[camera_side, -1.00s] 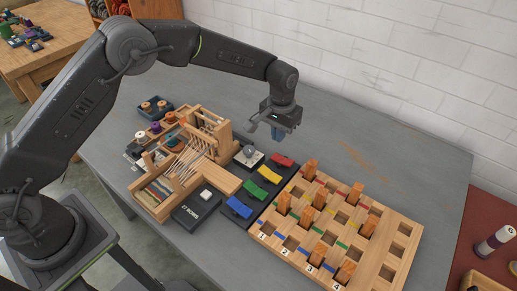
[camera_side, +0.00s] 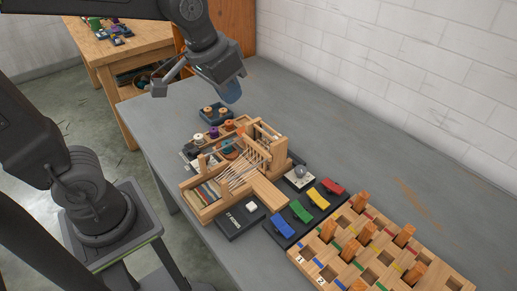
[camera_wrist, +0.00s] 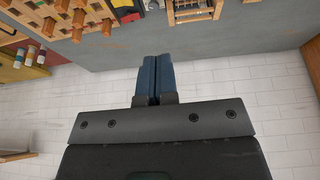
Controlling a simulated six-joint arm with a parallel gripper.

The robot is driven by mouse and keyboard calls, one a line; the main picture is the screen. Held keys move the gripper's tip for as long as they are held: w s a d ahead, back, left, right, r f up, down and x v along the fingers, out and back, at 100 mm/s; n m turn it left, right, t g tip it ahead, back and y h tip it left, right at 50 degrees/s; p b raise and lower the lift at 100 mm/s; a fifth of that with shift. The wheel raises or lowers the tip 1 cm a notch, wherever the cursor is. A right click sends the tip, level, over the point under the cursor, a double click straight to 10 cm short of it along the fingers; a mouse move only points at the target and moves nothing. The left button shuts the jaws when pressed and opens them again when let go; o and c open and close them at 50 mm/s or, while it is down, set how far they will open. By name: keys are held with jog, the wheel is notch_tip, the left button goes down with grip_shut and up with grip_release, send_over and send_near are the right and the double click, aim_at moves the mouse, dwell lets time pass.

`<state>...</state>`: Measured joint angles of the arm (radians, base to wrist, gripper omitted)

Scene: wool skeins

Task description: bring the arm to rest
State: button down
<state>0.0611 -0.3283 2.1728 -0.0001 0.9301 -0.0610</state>
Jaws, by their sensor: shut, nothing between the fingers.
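My gripper (camera_side: 231,92) is shut and empty, its blue fingers together. In the side view it hangs raised near the back left of the grey table (camera_side: 345,150), in the picture just above a small dark tray of spools (camera_side: 216,118). In the wrist view the two blue fingers (camera_wrist: 155,80) lie side by side with only a thin line between them. They show against the white wall and the table edge.
A wooden loom (camera_side: 240,165) stands mid-table. Right of it are blue, green, yellow and red skeins (camera_side: 302,211) on a dark strip, then a wooden peg board (camera_side: 437,253). A white brick wall (camera_side: 400,60) rises behind. A wooden side table (camera_side: 108,65) stands at back left.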

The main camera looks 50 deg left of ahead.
jog(key=s+a+f+t, duration=0.1)
jog(key=s+f, duration=0.1)
jog(key=s, duration=0.7)
jog(key=shift+s+a, duration=0.2)
jog(key=shift+a, duration=0.2)
